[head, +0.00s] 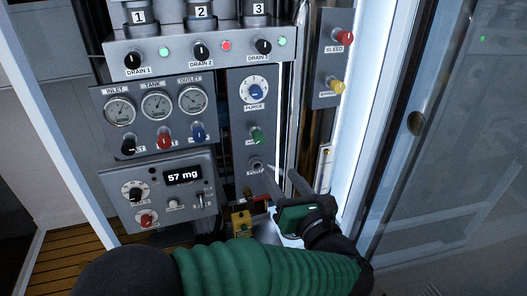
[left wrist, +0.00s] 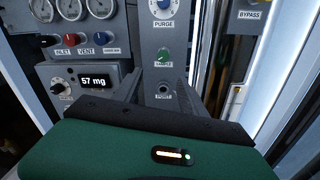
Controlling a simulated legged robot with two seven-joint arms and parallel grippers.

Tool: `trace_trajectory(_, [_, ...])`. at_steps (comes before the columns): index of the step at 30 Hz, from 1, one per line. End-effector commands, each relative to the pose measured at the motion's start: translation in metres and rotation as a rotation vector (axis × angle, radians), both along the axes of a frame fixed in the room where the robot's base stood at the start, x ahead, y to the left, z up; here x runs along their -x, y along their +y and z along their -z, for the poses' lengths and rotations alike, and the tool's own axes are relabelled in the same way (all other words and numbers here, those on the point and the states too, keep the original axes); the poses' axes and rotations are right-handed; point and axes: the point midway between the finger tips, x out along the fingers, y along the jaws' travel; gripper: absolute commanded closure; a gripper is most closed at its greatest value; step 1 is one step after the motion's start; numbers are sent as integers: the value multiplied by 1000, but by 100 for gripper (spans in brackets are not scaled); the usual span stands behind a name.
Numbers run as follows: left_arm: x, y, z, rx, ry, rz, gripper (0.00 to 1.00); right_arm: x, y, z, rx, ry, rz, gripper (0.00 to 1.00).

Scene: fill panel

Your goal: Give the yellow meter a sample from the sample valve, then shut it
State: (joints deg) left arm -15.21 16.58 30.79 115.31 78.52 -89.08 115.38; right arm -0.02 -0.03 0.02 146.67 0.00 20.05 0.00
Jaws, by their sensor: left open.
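The green sample valve knob (head: 257,136) is on the narrow grey panel, under the blue purge dial and above a round port (head: 257,165). The knob (left wrist: 163,56) and port (left wrist: 163,88) also show in the left wrist view. A small yellow device (head: 241,222), which looks like the yellow meter, is low below the panels, partly hidden by my arm. My left gripper (head: 281,172) is open and empty, its fingers pointing toward the port area. In the left wrist view its fingers (left wrist: 160,80) stand either side of the port, apparently short of the panel. My right gripper is out of view.
A control box with a "57 mg" display (head: 183,176) is at left, below three gauges (head: 157,105) with black, red and blue knobs. Drain knobs (head: 200,52) are above. Red bleed and yellow bypass knobs (head: 337,86) are at right, beside a glass door (head: 450,150).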

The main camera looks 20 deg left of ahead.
Motion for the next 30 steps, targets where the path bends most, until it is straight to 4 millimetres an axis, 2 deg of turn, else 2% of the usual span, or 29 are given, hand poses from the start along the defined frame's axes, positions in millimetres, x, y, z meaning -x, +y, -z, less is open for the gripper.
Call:
trace_trajectory(12, [-86,62,2,-7,2,0,51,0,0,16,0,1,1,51])
trace_trajectory(16, [-108,78,2,-6,2,1,51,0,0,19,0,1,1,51])
trace_trajectory(21, [-122,87,1,-8,4,4,51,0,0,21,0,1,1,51])
trace_trajectory(29, [-124,88,0,-9,3,5,51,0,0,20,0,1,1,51])
trace_trajectory(30, [-123,88,0,-9,3,5,55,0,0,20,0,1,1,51])
